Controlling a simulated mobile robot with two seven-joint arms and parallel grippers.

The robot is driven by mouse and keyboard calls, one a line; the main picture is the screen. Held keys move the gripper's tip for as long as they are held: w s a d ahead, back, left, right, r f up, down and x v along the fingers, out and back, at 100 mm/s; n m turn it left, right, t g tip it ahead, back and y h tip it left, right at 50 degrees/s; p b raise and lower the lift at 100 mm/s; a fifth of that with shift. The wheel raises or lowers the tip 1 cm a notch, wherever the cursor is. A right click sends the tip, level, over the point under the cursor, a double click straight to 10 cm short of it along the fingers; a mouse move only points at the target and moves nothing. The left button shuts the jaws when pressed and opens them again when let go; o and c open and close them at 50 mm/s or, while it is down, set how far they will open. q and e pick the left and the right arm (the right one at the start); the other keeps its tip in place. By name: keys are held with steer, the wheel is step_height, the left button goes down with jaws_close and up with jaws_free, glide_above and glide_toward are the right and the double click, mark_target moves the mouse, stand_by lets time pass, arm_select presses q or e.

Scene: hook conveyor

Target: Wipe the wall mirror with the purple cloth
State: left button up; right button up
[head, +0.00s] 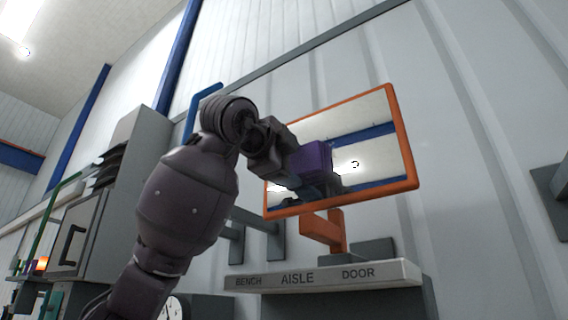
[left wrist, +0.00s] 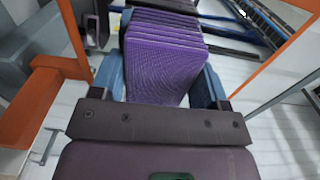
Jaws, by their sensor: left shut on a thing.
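The wall mirror (head: 375,140) has an orange frame and sits on an orange bracket at the middle right of the head view. Its orange frame also shows in the left wrist view (left wrist: 268,73). My left gripper (head: 322,185) is in front of the mirror's left part. It is shut on the purple cloth (head: 308,160), a folded block that fills the space between the blue fingers in the left wrist view (left wrist: 165,60). The cloth is at or very near the glass; I cannot tell whether it touches. My right gripper is not in view.
A grey shelf (head: 325,277) labelled BENCH, AISLE and DOOR is below the mirror. A grey cabinet (head: 110,215) stands at the left. A dark wall fitting (head: 552,195) is at the far right. The wall right of the mirror is mostly clear.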

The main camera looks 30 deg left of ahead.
mark_target(307, 157)
arm_select(q)
steer(key=shift+s+d, duration=0.2)
steer(key=shift+d, duration=2.1)
steer(key=shift+s+d, duration=0.15)
steer(key=shift+d, duration=2.1)
steer(key=shift+d+b, duration=0.15)
steer(key=shift+b, duration=0.2)
steer(key=shift+w+a+b, duration=0.15)
steer(key=shift+a+b, duration=0.1)
steer(key=shift+a, duration=1.15)
steer(key=shift+w+a+b, duration=0.1)
steer(key=shift+a+b, duration=0.15)
steer(key=shift+a, duration=1.1)
steer(key=shift+w+a, duration=0.2)
steer(key=shift+a, duration=2.3)
steer(key=shift+s, duration=0.1)
steer(key=shift+s+a+b, duration=0.2)
steer(key=shift+s+b, duration=0.35)
steer(key=shift+s, duration=2.35)
